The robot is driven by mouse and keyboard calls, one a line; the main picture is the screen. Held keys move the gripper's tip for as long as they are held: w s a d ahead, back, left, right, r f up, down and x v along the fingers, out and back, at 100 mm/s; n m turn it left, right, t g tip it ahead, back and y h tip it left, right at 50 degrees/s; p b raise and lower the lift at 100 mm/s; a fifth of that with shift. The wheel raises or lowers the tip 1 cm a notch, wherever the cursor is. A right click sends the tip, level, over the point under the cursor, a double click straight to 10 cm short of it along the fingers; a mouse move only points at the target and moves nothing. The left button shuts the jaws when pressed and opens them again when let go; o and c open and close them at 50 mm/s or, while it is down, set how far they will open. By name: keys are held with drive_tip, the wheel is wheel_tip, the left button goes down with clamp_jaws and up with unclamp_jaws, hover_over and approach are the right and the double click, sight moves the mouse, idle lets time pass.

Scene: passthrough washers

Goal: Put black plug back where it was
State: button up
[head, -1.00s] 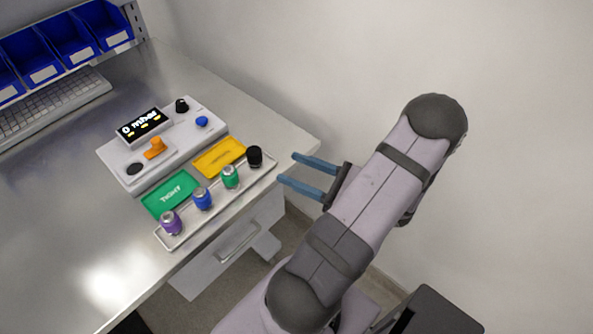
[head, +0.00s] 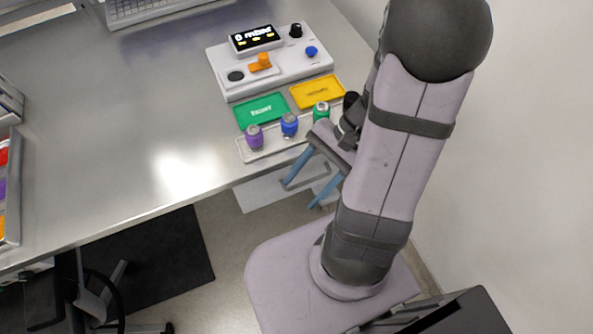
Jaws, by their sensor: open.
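The black plug (head: 351,98) is at the right end of the narrow tray (head: 270,152) near the table's front edge. My arm partly hides it. In the same tray stand purple (head: 254,137), blue (head: 289,125) and green (head: 321,111) topped plugs, in a row to its left. My gripper (head: 298,197) is open, its two blue fingers apart and empty. The fingers point down and left, and appear in front of the table edge, lower in the picture than the tray.
A white device (head: 275,72) with a lit display, an orange knob, a blue knob and a black knob stands behind a green mat (head: 262,110) and a yellow mat (head: 318,92). A keyboard (head: 150,8) is at the back.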

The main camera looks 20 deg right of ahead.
drive_tip(key=w+n+h, duration=0.1)
drive_tip(key=n+h, duration=0.1)
drive_tip(key=n, duration=0.2)
drive_tip(key=r+n+t+h, duration=0.1)
drive_tip(key=n+h, duration=0.2)
drive_tip(key=n, duration=0.1)
drive_tip(key=w+a+n+h, duration=0.1)
drive_tip(key=n+h, duration=0.1)
drive_tip(key=n, duration=0.2)
drive_tip(key=shift+w+r+h, duration=0.3)
drive_tip(key=shift+w+h, duration=0.05)
drive_tip(key=shift+h, duration=0.05)
idle(0.6)
